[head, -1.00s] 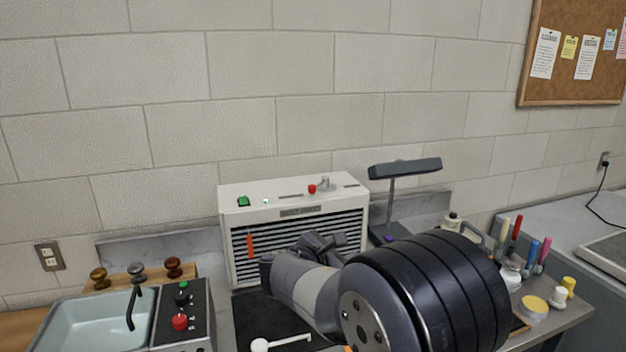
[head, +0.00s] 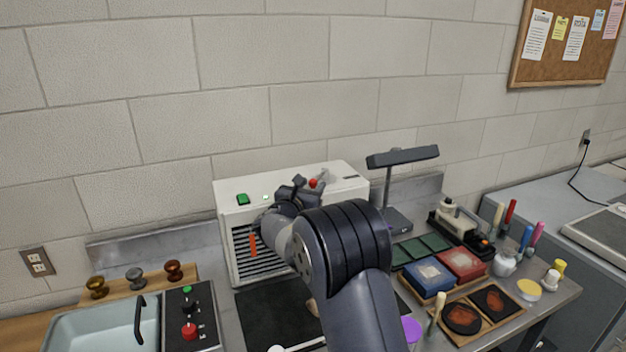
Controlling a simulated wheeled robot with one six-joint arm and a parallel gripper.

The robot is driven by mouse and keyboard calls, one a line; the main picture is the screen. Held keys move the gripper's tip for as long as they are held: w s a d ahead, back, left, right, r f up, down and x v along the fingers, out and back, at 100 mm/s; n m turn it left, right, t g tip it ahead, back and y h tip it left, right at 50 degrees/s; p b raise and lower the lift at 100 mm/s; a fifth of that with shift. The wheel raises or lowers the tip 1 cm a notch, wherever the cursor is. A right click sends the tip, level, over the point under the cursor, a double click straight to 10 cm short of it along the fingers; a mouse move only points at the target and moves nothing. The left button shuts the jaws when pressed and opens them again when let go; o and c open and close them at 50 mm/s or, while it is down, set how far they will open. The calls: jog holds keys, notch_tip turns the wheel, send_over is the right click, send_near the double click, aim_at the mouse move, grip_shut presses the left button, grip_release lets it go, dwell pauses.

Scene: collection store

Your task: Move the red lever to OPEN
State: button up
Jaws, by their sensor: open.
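My wrist hides part of the box's front and any label by the lever; no OPEN marking is readable.
A dark lamp (head: 402,157) stands close on the right. A sink (head: 95,325) and a control panel (head: 190,315) are at left; trays with coloured blocks (head: 430,277) at right.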

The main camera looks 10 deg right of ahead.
jog(key=shift+x, duration=0.8)
jog(key=shift+c, duration=0.2)
grip_shut()
